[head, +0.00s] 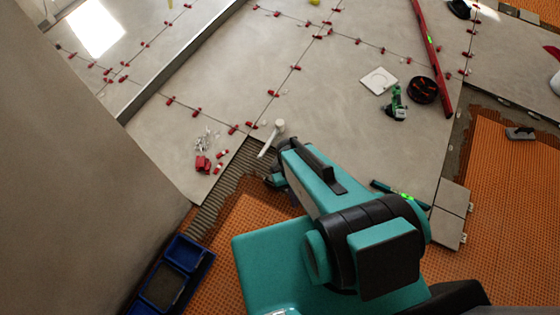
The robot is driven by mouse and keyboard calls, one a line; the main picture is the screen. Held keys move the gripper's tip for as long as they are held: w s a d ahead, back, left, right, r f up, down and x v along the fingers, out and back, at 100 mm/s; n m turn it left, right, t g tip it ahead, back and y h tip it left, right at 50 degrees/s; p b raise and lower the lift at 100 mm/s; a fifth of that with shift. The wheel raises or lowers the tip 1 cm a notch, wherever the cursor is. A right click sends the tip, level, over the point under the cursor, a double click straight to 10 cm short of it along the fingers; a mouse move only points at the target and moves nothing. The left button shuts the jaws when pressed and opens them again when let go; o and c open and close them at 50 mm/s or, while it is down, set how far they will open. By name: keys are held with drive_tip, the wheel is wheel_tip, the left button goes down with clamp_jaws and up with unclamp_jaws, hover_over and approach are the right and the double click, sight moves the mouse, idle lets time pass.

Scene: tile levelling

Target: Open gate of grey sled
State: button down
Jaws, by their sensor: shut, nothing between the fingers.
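I cannot make out a grey sled or its gate for certain in the head view. My teal arm covers the lower middle of the picture and may hide it. My gripper (274,181) shows only as a small dark part past the far end of the arm. It is shut and empty, over the edge between the ribbed grey mortar (233,172) and the orange mat (248,212). Its fingertips are mostly hidden by the arm.
A blue tray (195,254) stands lower left. A red level (430,55), black tub (422,90) and green tool (397,104) lie upper right. A grey-bladed trowel (520,133) lies far right.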

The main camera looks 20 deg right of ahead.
drive_tip(key=shift+s+r+p, duration=0.45)
drive_tip(key=shift+r+p, duration=0.15)
drive_tip(key=shift+r, duration=0.15)
drive_tip(key=shift+s+r+p, duration=0.4)
drive_tip(key=shift+r+p, duration=0.2)
drive_tip(key=shift+r, duration=0.15)
